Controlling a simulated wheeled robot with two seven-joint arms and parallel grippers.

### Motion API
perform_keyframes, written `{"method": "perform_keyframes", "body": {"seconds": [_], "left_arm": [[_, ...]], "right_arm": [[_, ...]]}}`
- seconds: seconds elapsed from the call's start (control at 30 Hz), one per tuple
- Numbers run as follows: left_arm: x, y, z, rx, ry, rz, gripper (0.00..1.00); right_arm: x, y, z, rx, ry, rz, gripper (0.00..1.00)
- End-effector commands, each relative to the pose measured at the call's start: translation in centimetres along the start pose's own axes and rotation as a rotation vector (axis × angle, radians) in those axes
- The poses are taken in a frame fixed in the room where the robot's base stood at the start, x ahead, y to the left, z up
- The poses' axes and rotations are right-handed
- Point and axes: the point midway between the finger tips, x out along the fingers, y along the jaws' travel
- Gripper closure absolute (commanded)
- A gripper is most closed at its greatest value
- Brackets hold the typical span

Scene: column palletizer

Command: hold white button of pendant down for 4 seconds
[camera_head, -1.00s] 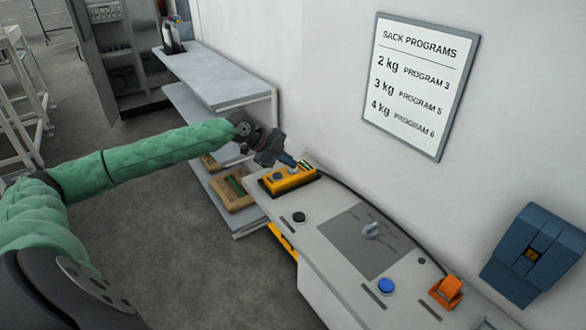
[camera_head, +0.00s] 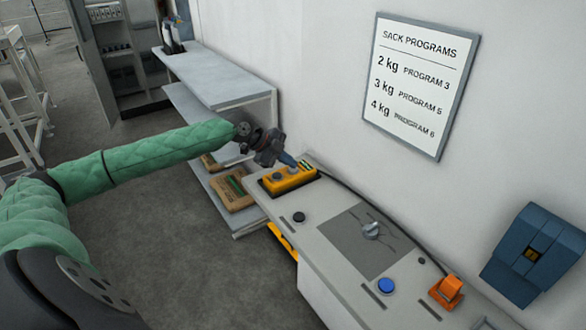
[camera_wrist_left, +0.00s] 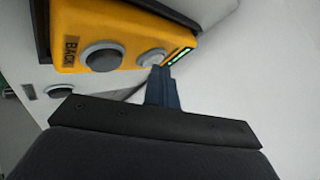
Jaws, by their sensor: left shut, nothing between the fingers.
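The yellow pendant (camera_head: 288,182) lies at the far end of the grey console top. In the left wrist view the pendant (camera_wrist_left: 125,22) shows a dark grey button (camera_wrist_left: 103,56) beside a "BACK" label, and a paler button (camera_wrist_left: 152,57), seemingly the white one, near a lit green strip. My left gripper (camera_head: 292,163) is shut and empty. In the wrist view its blue fingertips (camera_wrist_left: 162,70) reach the edge of the paler button and appear to touch it; I cannot tell how far the button is pressed. My right gripper is in neither view.
The console (camera_head: 325,250) carries a black button (camera_head: 299,217), a rotary knob (camera_head: 371,230), a blue button (camera_head: 386,286) and an orange switch cover (camera_head: 447,291). A wall sign (camera_head: 420,83) hangs above. Shelves (camera_head: 215,80) with brown sacks (camera_head: 232,190) stand beyond.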

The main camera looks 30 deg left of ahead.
Motion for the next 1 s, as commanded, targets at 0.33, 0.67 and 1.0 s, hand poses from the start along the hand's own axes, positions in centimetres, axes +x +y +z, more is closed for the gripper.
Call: {"method": "perform_keyframes", "body": {"seconds": [0.33, 0.67, 1.0], "left_arm": [[0.1, 0.1, 0.0, 0.000, 0.000, 0.001, 1.00], [0.1, 0.1, 0.0, 0.000, 0.000, 0.001, 1.00], [0.0, 0.0, 0.0, 0.000, 0.000, 0.001, 1.00]], "right_arm": [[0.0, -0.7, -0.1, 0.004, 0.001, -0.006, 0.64], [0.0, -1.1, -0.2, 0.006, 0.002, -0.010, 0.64], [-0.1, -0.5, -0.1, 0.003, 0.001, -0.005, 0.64]]}}
